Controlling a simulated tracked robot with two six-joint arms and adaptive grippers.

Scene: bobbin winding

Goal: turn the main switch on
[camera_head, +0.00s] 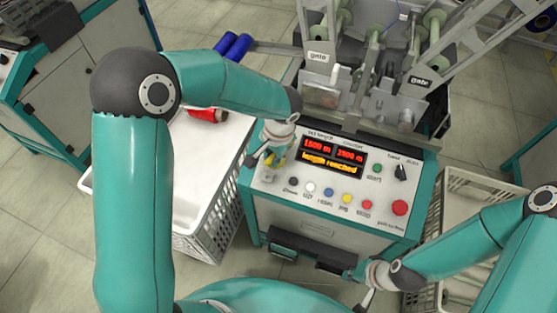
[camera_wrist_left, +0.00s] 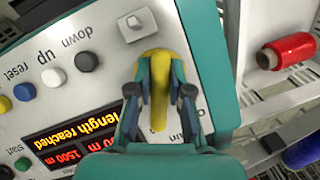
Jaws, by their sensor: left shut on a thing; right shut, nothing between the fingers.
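The main switch has a yellow handle (camera_wrist_left: 160,92) on the machine's white control panel, beside a partly hidden label ending in "ain". My left gripper (camera_wrist_left: 161,84) is shut on this handle, one finger on each side. In the head view the left gripper (camera_head: 271,161) is at the panel's left end and hides most of the switch. My right gripper (camera_head: 364,300) is low in front of the machine, shut and empty, away from the panel.
The lit display (camera_head: 332,153) reads "length reached". A row of coloured buttons (camera_head: 328,192) and a red stop button (camera_head: 399,208) lie right of the switch. A red bobbin (camera_head: 207,115) lies on a white surface at left; blue bobbins (camera_head: 233,46) lie behind.

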